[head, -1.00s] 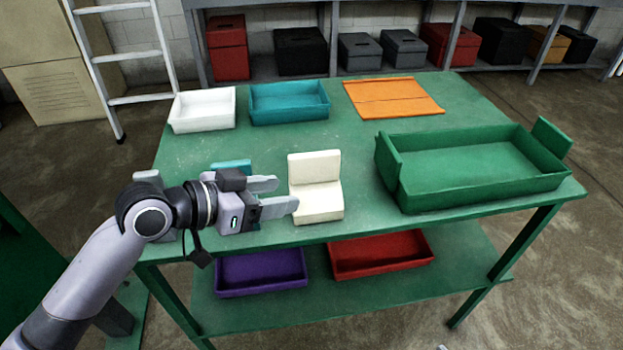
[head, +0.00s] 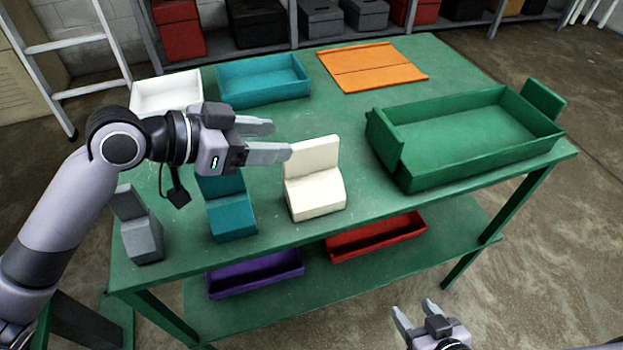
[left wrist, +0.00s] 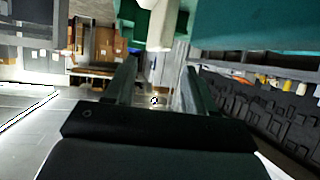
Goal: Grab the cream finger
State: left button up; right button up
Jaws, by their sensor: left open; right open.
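The cream finger (head: 316,190), an L-shaped block with an upright back plate, stands near the front edge of the green table, right of the teal finger (head: 231,210). A grey finger (head: 142,238) stands further left. My left gripper (head: 281,140) is open and empty, above and just left of the cream finger's top, with its fingers pointing right. In the left wrist view, a pale block, likely the cream finger (left wrist: 162,25), shows beyond the open jaws. My right gripper (head: 413,309) is open and empty, low in front of the table.
A large green tray (head: 480,168) stands at the right of the tabletop. White (head: 165,108) and teal (head: 262,95) trays and an orange panel (head: 372,67) lie behind. Purple (head: 255,285) and red (head: 375,240) trays sit on the lower shelf.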

aim_at(301, 144)
pick_arm(q)
jog(key=shift+f+x, duration=0.25)
jog(key=shift+x, duration=2.55)
jog(key=shift+s+a, duration=0.1)
jog(key=shift+s, duration=0.05)
grip_shut()
jog(key=shift+r, duration=0.1)
